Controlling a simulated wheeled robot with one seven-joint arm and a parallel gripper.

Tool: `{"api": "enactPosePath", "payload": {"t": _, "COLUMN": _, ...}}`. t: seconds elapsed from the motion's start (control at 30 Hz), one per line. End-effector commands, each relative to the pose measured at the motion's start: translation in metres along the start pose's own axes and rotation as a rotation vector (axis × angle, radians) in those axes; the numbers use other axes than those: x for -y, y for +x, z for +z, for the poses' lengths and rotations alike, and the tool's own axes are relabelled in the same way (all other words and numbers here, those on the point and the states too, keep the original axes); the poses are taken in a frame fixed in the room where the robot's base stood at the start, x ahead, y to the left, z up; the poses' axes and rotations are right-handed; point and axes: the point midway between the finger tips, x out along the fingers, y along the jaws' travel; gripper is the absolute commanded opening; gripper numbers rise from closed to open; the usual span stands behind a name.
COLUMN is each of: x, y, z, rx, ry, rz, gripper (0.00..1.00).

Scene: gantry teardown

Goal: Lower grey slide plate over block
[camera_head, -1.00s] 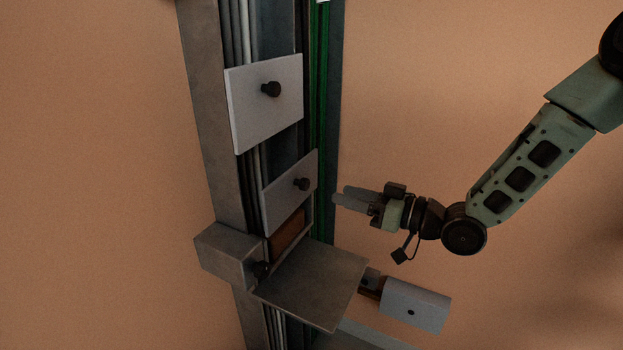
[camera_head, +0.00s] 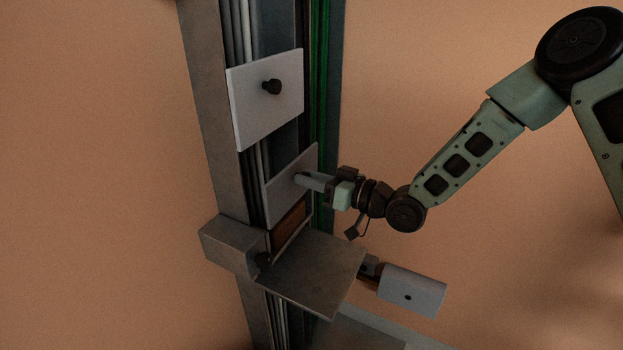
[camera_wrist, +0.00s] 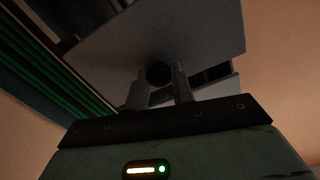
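The lower grey slide plate (camera_head: 283,200) hangs on the upright rail, tilted in the picture, with a dark knob on its face. My gripper (camera_head: 306,181) reaches it from the right, its fingers at the knob. In the wrist view the dark knob (camera_wrist: 158,73) sits between the two fingertips, which look closed in on its sides. The plate's face (camera_wrist: 205,40) fills the top there. A brown block (camera_head: 291,228) shows just below the plate, partly covered by it. The knob is mostly hidden by my fingers in the head view.
A second grey plate (camera_head: 255,110) with a knob is higher on the rail. Below, a grey bracket block (camera_head: 225,245) and a flat dark shelf (camera_head: 315,270) jut out. A pale box-shaped part (camera_head: 412,290) lies lower right. Open space is right of the rail.

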Motion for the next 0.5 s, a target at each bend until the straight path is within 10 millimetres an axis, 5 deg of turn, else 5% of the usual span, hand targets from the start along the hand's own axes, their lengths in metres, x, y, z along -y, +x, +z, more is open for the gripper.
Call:
{"api": "enactPosePath", "payload": {"t": 0.07, "x": 0.0, "y": 0.0, "z": 0.0, "rx": 0.0, "ry": 0.0, "rz": 0.0, "gripper": 0.0}}
{"api": "enactPosePath", "payload": {"t": 0.27, "x": -0.001, "y": 0.0, "z": 0.003, "rx": 0.0, "ry": 0.0, "rz": 0.0, "gripper": 0.0}}
{"api": "enactPosePath", "payload": {"t": 0.5, "x": -0.007, "y": 0.0, "z": 0.029, "rx": 0.001, "ry": 0.0, "rz": 0.0, "gripper": 0.0}}
